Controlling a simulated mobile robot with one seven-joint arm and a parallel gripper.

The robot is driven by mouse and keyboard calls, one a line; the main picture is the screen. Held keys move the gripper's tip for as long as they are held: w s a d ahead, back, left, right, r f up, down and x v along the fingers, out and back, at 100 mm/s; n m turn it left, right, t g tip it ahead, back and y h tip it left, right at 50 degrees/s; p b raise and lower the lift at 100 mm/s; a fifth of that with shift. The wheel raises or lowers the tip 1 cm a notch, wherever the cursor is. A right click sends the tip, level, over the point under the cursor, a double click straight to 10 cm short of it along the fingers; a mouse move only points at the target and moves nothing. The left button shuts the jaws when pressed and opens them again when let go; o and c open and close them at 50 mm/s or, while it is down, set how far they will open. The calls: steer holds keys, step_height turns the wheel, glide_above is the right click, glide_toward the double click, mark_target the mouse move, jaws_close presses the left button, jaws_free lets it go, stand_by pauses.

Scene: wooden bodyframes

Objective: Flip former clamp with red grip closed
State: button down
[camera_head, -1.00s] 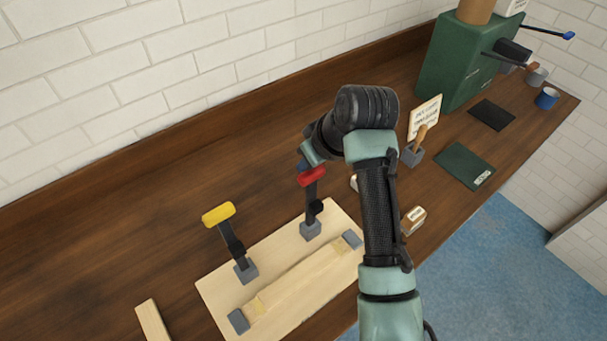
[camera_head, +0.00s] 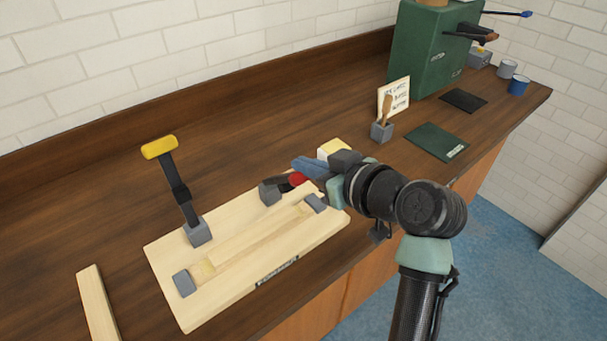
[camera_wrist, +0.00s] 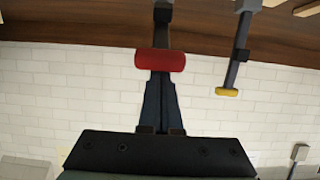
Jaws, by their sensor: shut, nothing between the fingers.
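The clamp with the red grip (camera_head: 297,179) stands on the pale wooden former board (camera_head: 235,292). Its lever now leans low over the board toward the right, from its grey base block (camera_head: 270,194). My gripper (camera_head: 302,168) is shut and empty, its blue fingers at the red grip; my wrist hides part of this spot. In the wrist view the red grip (camera_wrist: 160,60) lies across the tips of my closed fingers (camera_wrist: 160,85); I cannot tell if they touch. A second clamp with a yellow grip (camera_head: 160,147) stands upright; it also shows in the wrist view (camera_wrist: 227,92).
A wood strip lies in the board's groove between grey end blocks (camera_head: 184,283). A loose wood piece (camera_head: 97,303) lies left. A holder with a brush (camera_head: 382,130), a sign (camera_head: 394,97), a green mat (camera_head: 435,142) and a green machine (camera_head: 430,50) stand to the right.

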steer(key=s+d+f+t+y+b, duration=0.1)
steer(key=f+b, duration=0.3)
steer(key=b, duration=0.5)
steer(key=s+d+f+t+y+b, duration=0.1)
steer(key=f+b, duration=0.4)
steer(key=b, duration=0.5)
steer(key=s+d+f+t+y+b, duration=0.1)
steer(key=s+f+t+y+b, duration=0.1)
steer(key=b, duration=0.7)
steer(key=shift+s+d+f+t, duration=0.15)
steer(key=shift+s+f+t, duration=0.1)
steer(key=shift+f+t, duration=0.3)
steer(key=shift+s+d+f+t, duration=0.1)
steer(key=shift+s+f+t, duration=0.2)
steer(key=shift+f, duration=0.4)
